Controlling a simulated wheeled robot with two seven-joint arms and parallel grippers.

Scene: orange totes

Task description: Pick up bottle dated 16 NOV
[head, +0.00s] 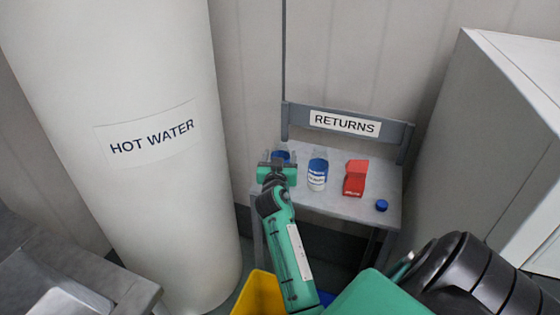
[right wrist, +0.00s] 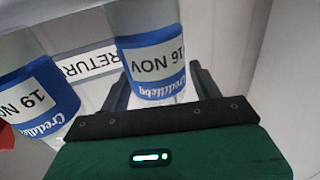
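The bottle dated 16 NOV, clear with a blue-and-white label, shows in the right wrist view (right wrist: 155,60) between my right gripper's two dark fingers. In the head view it is mostly hidden behind the gripper, with a blue part (head: 281,155) showing on the grey seat. My right gripper (head: 277,165) is at the left end of the seat. Its fingers are apart, one on each side of the bottle; a firm grip is not visible. A second bottle (head: 317,172), dated 19 NOV in the right wrist view (right wrist: 38,95), stands beside it. My left gripper is not in view.
The grey seat (head: 345,205) has a backrest with a RETURNS sign (head: 345,123). A red carton (head: 355,178) and a blue cap (head: 381,205) are on its right part. A white HOT WATER tank (head: 150,60) stands left, a pale cabinet (head: 480,130) right.

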